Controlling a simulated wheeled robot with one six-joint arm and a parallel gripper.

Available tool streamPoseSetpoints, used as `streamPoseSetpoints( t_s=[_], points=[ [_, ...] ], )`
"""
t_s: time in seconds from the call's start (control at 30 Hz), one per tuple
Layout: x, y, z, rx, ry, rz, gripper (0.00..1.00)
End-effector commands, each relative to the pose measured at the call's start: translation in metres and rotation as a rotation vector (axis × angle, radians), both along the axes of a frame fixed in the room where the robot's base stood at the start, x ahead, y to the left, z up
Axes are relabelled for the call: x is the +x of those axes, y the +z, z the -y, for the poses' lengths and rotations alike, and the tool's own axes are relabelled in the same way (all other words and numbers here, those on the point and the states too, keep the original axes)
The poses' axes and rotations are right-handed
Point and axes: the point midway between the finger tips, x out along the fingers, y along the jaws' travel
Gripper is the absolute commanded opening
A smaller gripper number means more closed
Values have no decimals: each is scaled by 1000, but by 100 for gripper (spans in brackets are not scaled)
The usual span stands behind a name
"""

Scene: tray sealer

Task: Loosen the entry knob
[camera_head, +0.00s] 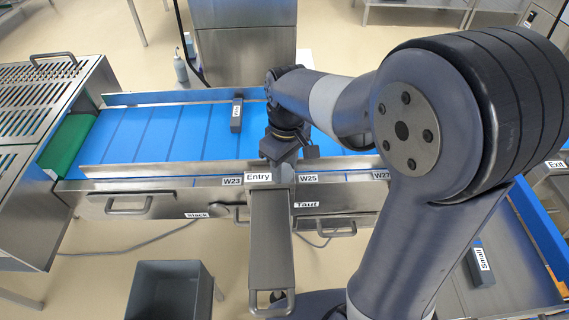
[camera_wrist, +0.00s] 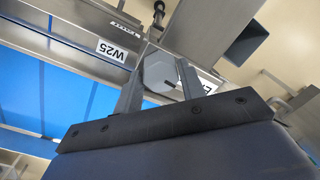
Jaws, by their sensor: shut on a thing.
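The "Entry" label (camera_head: 258,177) is on the front rail of the blue conveyor, between the W23 and W25 labels. My gripper (camera_head: 284,152) is at that rail, just above and right of the label. In the wrist view, a light grey, faceted knob (camera_wrist: 159,72) sits between the two fingers of my gripper (camera_wrist: 162,80), beside the partly covered Entry label (camera_wrist: 208,86). The fingers are shut on this knob. In the head view my gripper and wrist hide the knob. I cannot tell how far it is turned.
A small dark labelled block (camera_head: 236,117) stands on the blue belt (camera_head: 170,130), left of my wrist. Below the rail are Slack (camera_head: 196,215) and Taut (camera_head: 306,204) labels. A grey bin (camera_head: 168,288) stands on the floor at front left. Another block (camera_head: 480,267) lies at right.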

Motion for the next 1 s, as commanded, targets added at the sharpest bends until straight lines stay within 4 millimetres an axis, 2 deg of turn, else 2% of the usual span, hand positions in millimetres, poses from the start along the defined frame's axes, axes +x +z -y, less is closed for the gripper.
streamPoseSetpoints(
  t_s=[0.23, 0.7, 0.73, 1.0],
  points=[
    [1, 1, -1, 1, 66, 1, 15],
    [1, 1, -1, 2, 79, 2, 15],
    [1, 1, -1, 2, 79, 2, 39],
    [0, 0, 0, 1, 78, 1, 60]
  ],
)
